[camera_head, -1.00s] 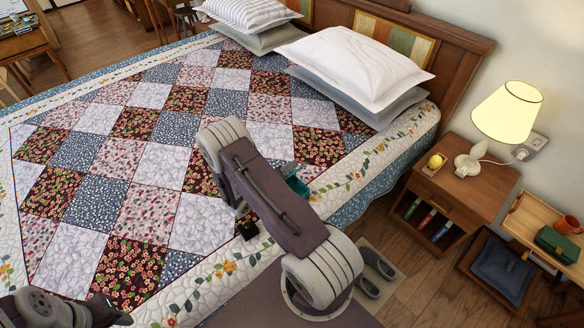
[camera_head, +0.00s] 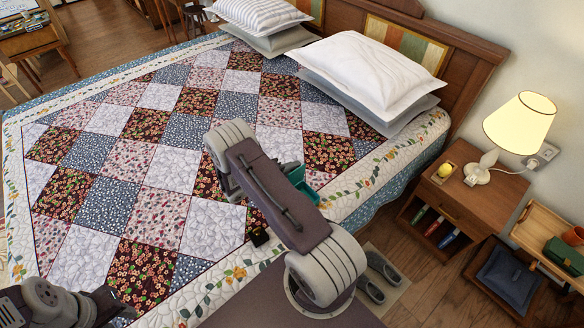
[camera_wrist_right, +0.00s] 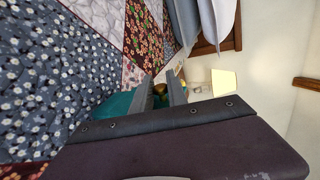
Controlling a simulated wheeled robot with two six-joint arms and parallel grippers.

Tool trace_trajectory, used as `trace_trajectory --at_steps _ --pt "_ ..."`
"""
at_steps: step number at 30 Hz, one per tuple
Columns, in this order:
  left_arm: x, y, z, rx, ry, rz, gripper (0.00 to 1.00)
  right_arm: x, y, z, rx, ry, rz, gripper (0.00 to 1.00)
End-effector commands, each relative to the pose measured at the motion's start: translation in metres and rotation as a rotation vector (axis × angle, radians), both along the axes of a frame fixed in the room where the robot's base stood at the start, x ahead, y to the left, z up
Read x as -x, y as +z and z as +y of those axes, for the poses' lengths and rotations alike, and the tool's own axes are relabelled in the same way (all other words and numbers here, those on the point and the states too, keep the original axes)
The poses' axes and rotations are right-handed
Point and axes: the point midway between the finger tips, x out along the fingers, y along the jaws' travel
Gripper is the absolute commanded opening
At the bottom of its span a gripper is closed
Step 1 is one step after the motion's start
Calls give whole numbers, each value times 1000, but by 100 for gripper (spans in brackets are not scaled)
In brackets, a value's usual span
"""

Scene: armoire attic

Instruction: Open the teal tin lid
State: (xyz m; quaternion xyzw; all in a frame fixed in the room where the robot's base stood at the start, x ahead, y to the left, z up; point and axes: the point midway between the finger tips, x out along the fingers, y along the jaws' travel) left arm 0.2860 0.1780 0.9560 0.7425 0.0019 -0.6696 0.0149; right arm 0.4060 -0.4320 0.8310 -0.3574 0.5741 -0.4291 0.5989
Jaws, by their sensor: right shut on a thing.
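A teal tin (camera_head: 304,184) shows on the patchwork bed, mostly hidden behind my right arm. Teal also shows in the right wrist view, left of the fingers (camera_wrist_right: 117,103). My right gripper (camera_wrist_right: 162,92) points at the tin. Its two dark fingers are close together, with a small brass-coloured knob (camera_wrist_right: 160,88) between them; it is shut on this knob. How far the lid is raised is hidden. My left gripper (camera_head: 112,308) is at the lower left corner of the head view, dark and partly cut off; its jaws cannot be read.
The patchwork quilt (camera_head: 160,165) is largely clear. Pillows (camera_head: 375,75) lie at the headboard. A nightstand (camera_head: 465,195) with a lit lamp (camera_head: 520,122) and a yellow object (camera_head: 445,170) stands at right, beside a low shelf with a green box (camera_head: 565,252). Slippers (camera_head: 378,275) lie on the floor.

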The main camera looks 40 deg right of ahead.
Motion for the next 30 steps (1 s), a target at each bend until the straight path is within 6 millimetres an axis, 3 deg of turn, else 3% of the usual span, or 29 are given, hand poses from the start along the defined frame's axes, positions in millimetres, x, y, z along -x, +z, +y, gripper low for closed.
trace_trajectory --at_steps 10,11,12,23,30 --pt "0 0 0 0 0 0 36 1 -1 0 -2 -1 2 0" --pt "0 0 0 0 0 0 36 1 -1 0 -2 -1 2 27" --pt "0 0 0 0 0 0 36 1 -1 0 -1 -1 3 38" --pt "0 -1 0 0 0 0 36 0 1 4 -1 0 1 38" --pt "0 -5 0 0 0 0 36 -3 19 50 -1 5 -1 38"
